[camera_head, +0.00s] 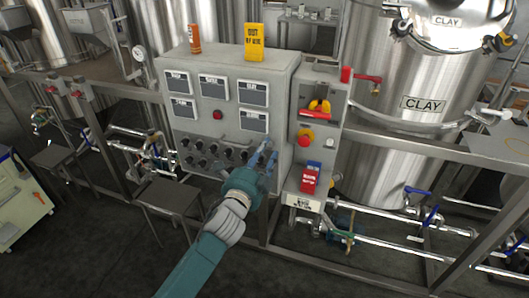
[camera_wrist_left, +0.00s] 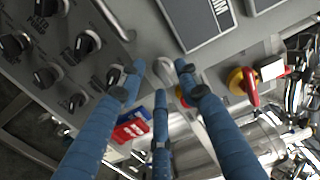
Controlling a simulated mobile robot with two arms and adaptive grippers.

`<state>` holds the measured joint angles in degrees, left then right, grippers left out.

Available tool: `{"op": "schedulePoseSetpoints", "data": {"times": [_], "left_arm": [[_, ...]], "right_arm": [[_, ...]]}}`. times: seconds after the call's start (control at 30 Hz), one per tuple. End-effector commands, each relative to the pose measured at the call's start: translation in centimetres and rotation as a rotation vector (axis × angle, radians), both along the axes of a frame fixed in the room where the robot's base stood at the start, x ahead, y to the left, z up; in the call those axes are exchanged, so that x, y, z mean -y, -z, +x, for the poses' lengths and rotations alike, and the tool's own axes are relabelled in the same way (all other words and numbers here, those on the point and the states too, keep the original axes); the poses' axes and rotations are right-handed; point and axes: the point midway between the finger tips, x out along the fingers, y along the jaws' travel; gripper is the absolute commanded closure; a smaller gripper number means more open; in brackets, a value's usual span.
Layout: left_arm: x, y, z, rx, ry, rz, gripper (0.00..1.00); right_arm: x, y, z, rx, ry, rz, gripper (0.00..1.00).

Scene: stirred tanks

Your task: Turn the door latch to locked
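The grey control cabinet (camera_head: 231,120) stands in front of me in the head view. A small rounded grey metal piece, which looks like the door latch (camera_wrist_left: 163,69), shows on its panel in the left wrist view, near the panel's edge. In the head view my gripper covers that spot. My left gripper (camera_head: 267,148) is at the lower right of the cabinet door. In the left wrist view its blue fingers (camera_wrist_left: 158,75) are spread, with the latch between the tips. I cannot tell whether they touch it. My right gripper is in neither view.
Black knobs (camera_head: 207,150) line the door left of my gripper. Right of it are a red-and-yellow switch (camera_head: 318,108), a red button (camera_head: 305,138) and red and blue tags (camera_head: 311,177). A steel clay tank (camera_head: 400,120) stands behind. A stool (camera_head: 167,194) stands at lower left.

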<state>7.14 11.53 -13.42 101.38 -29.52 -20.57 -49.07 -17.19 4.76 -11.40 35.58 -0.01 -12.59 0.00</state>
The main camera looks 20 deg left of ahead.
Motion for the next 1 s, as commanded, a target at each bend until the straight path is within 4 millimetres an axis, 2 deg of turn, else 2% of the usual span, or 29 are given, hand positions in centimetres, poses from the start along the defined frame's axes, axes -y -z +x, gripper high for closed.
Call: {"op": "schedulePoseSetpoints", "data": {"times": [0.03,0.07,0.2,0.23,0.67,1.0], "left_arm": [[0.00,0.00,-0.02,0.000,0.000,0.000,0.67],[0.00,0.00,-0.02,0.000,0.000,0.000,0.71],[0.00,0.01,-0.03,0.000,0.000,0.000,0.99],[-0.01,0.01,-0.03,0.000,0.000,0.000,1.00],[-0.03,0.04,-0.05,-0.004,-0.002,-0.059,1.00],[0.11,-0.05,-0.04,-0.012,-0.002,-0.311,1.00]], "right_arm": [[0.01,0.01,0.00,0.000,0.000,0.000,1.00],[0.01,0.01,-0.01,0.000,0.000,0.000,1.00],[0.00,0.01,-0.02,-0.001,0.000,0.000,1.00],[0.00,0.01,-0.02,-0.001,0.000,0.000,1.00],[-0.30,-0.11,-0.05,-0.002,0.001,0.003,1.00],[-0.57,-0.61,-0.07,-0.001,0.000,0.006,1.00]]}}
